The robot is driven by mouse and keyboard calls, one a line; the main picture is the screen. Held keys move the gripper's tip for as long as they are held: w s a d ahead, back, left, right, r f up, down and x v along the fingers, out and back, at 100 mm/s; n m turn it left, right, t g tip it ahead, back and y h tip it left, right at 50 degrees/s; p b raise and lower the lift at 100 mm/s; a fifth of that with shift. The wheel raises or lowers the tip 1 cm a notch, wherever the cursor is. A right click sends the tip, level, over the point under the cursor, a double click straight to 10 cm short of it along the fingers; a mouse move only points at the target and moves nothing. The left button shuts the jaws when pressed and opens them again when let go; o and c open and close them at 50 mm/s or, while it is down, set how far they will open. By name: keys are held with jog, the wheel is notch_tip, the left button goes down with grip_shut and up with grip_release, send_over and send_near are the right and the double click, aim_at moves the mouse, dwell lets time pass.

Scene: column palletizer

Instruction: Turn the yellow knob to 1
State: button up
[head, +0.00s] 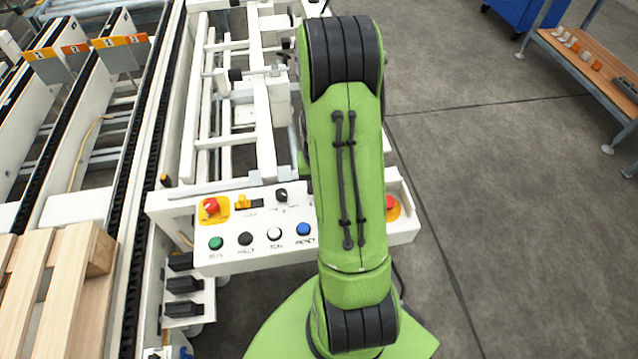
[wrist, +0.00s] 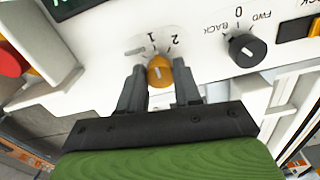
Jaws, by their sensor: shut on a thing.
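The yellow knob (wrist: 160,71) sits on the white panel in the wrist view, below the printed numbers 1 and 2. A short pale line on its face runs roughly up the picture; I cannot tell exactly which mark it points to. My gripper (wrist: 160,88) is shut on the knob, with one dark finger on its left and one on its right. In the head view the knob and my fingers are hidden behind my green arm.
A black knob (wrist: 247,50) marked FWD, 0 and BACK is to the right in the wrist view. Red buttons (head: 211,206) (head: 392,207) flank the panel (head: 215,262), with several small buttons along its front. Open floor (head: 490,190) lies to the right.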

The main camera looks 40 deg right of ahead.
jog(key=o, duration=1)
jog(key=shift+o, duration=0.2)
notch_tip(320, 180, up, 16)
jog(key=p, duration=0.4)
jog(key=shift+p, duration=0.35)
jog(key=s+a+r+n+t+p, duration=0.2)
jog(key=s+a+r+n+t, duration=0.15)
jog(key=a+r, duration=0.9)
jog(key=s+a+r+n+t, duration=0.2)
jog(key=s+a+r+n, duration=0.1)
jog(key=s+a, duration=0.4)
jog(key=shift+s+a+r+n+p, duration=0.2)
jog(key=shift+n+p, duration=0.2)
jog(key=shift+n, duration=0.45)
